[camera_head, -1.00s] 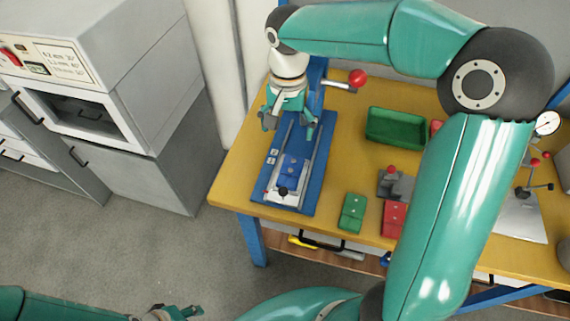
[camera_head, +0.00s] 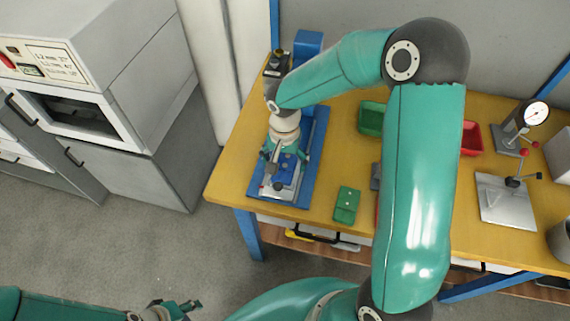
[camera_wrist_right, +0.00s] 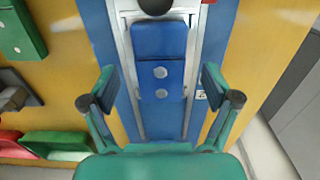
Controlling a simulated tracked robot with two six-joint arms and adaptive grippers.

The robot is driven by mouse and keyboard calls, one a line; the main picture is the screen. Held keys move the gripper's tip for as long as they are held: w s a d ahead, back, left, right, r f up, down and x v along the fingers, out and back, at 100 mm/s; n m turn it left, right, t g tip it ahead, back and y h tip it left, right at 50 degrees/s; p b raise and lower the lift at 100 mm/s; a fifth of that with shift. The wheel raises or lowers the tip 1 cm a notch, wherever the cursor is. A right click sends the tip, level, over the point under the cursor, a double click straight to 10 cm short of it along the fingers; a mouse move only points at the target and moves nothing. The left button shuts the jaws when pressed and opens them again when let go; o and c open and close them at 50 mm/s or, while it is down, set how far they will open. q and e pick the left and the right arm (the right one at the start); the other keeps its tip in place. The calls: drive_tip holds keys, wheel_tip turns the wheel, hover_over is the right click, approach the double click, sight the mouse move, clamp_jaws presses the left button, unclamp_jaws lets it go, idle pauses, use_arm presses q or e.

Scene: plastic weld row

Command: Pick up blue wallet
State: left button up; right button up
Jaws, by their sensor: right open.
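The blue wallet (camera_wrist_right: 158,70), with two silver studs, lies on the light bed of the blue-based machine (camera_head: 309,170). It also shows in the head view (camera_head: 285,168), partly hidden under my right gripper. My right gripper (camera_head: 284,157) is open and empty above the wallet. In the right wrist view its two fingers (camera_wrist_right: 158,90) stand apart, one on each side of the wallet's near part, not touching it. My left gripper (camera_head: 178,309) is low at the bottom left of the head view, away from the table; its jaw opening is unclear.
A dark round knob (camera_wrist_right: 154,5) sits at the wallet's far end in the wrist view. A green wallet (camera_head: 346,205) lies right of the machine. Green (camera_head: 371,118) and red (camera_head: 471,138) bins stand further right, partly behind my right arm.

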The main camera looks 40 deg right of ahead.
drive_tip(key=shift+f, duration=0.75)
drive_tip(key=c, duration=1.3)
drive_tip(key=shift+r, duration=0.1)
drive_tip(key=shift+c, duration=0.3)
